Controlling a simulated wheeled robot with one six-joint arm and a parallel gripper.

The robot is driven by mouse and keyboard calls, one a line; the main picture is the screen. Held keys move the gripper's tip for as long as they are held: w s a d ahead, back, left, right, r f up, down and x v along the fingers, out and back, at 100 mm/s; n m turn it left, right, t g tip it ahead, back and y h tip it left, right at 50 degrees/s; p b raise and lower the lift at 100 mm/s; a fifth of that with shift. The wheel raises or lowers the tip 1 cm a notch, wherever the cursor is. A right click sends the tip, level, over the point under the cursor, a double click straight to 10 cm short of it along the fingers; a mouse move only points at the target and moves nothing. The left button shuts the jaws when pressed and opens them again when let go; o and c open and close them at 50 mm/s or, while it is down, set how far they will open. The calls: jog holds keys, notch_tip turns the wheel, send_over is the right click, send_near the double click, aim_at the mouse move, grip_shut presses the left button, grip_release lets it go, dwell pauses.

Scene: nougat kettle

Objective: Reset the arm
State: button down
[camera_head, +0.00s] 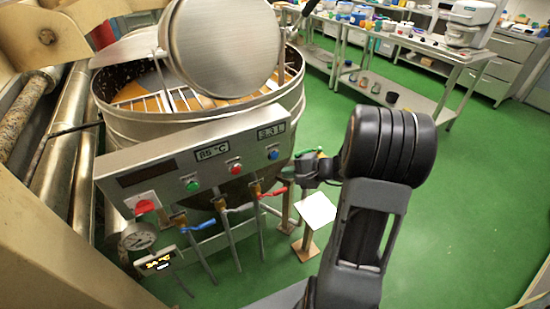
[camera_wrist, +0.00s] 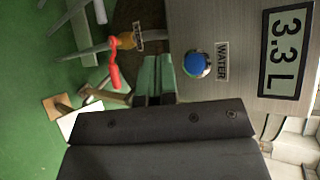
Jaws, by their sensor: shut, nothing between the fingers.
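My arm reaches up from the bottom of the head view and bends left to my gripper (camera_head: 306,158), which is beside the right end of the kettle's control panel (camera_head: 200,158). In the wrist view the greenish fingers of my gripper (camera_wrist: 153,72) are together with nothing between them. The blue WATER button (camera_wrist: 196,64) and the 3.3 L display (camera_wrist: 287,52) are just right of the fingers. I cannot tell whether the fingertips touch the panel. A red valve handle (camera_wrist: 114,66) is left of the fingers; it also shows below the panel in the head view (camera_head: 272,193).
The large metal kettle (camera_head: 150,128) stands behind the panel, its round lid (camera_head: 225,48) raised. Blue (camera_head: 198,224) and white (camera_head: 238,208) valve handles hang below the panel. A white plate on a stand (camera_head: 318,209) is close under my gripper. Green floor is open at right.

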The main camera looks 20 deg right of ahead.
jog(key=shift+s, duration=0.2)
dwell(0.5)
jog(key=s+a+n+g+h+p, duration=0.2)
jog(key=s+a+n+g+h, duration=0.25)
jog(key=s+g, duration=0.5)
jog(key=s+a+r+n+t+h+p, duration=0.1)
jog(key=s+a+r+n+t+h, duration=0.1)
jog(key=r+n, duration=0.2)
jog(key=s+a+r+n+t+h+p, duration=0.1)
jog(key=s+a+r+n+t+h, duration=0.1)
jog(key=r, duration=0.6)
jog(key=shift+s+a+n+h+p, duration=0.35)
jog(key=shift+a+n, duration=0.3)
jog(key=shift+n, duration=0.4)
jog(key=shift+w, duration=0.1)
dwell(0.7)
